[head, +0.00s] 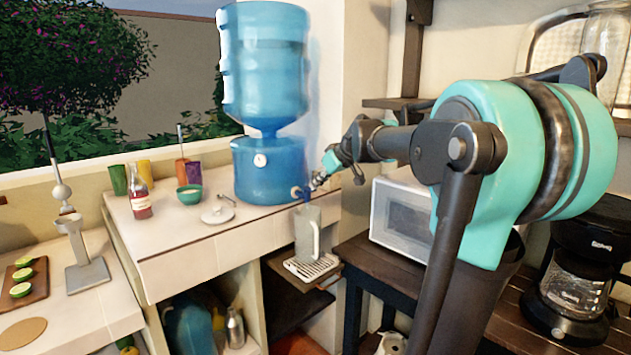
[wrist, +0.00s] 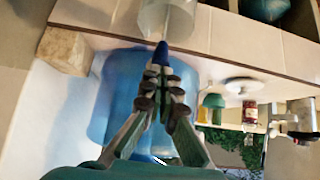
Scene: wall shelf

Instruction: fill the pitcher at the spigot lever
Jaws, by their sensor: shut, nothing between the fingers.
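The grey translucent pitcher (head: 307,232) stands upright under the spigot, on or just above the drip tray (head: 325,261). Its handle faces right. It also shows at the top of the wrist view (wrist: 167,20). The spigot lever (wrist: 160,52) is dark blue and sits right at my fingertips in the wrist view. My gripper (head: 318,181) is shut and empty beside the spigot. In the wrist view my fingers (wrist: 160,72) come together at the lever and appear to touch it. I cannot tell the water level or whether water flows.
The blue water dispenser (head: 265,170) stands on the white counter (head: 190,245). A small white lid (head: 217,215), a teal bowl (head: 189,195), a red bottle (head: 139,195) and coloured cups are left of it. A white microwave (head: 402,215) stands close by, below my arm.

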